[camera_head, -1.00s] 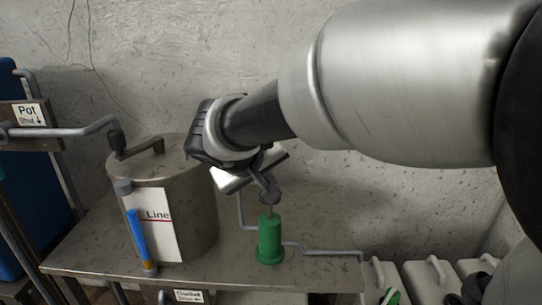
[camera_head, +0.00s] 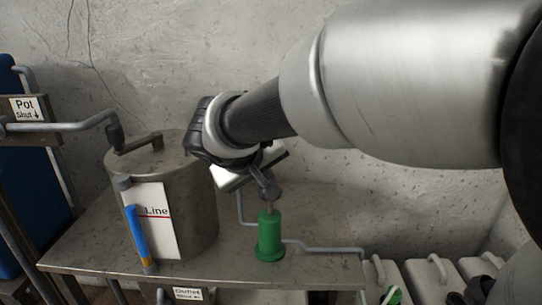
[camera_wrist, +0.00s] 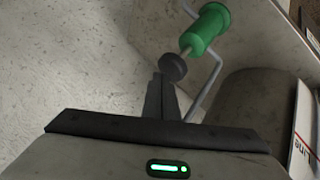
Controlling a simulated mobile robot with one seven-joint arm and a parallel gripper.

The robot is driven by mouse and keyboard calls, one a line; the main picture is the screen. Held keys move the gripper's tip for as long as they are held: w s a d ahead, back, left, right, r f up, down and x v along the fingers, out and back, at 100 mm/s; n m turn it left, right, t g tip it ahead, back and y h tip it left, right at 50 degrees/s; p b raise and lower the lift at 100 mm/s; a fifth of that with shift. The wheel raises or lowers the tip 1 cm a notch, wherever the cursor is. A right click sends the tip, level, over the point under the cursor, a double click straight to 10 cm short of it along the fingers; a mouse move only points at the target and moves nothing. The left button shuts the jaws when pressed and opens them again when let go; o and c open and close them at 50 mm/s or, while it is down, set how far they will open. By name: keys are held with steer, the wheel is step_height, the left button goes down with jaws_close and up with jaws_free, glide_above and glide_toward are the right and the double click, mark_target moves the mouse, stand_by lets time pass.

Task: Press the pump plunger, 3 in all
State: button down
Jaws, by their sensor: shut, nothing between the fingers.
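The green pump (camera_head: 270,237) stands upright on the metal table, right of the pot. Its dark round plunger knob (camera_head: 270,192) is at the top of a thin rod. In the wrist view the green pump body (camera_wrist: 206,30), a short length of pale rod and the dark knob (camera_wrist: 173,67) show. My gripper (camera_head: 264,180) is above the pump, its fingers shut and empty, pointing down at the knob. In the wrist view the tips of my gripper (camera_wrist: 160,80) are right at the knob; I cannot tell whether they touch it.
A metal pot (camera_head: 193,205) with a crank, a "Line" label and a blue and yellow tube stands left of the pump. A grey pipe (camera_head: 320,249) runs along the table (camera_head: 90,256). Pale canisters (camera_head: 425,275) stand at lower right. The wall is behind.

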steer(key=shift+f+b, duration=1.95)
steer(key=shift+b, duration=0.2)
stand_by(1.6)
steer(key=shift+r, duration=0.1)
steer(key=shift+r+p, duration=1.35)
steer(key=shift+r, duration=0.9)
steer(key=shift+r, duration=0.1)
steer(key=shift+r+p, duration=1.6)
steer(key=shift+r, duration=0.85)
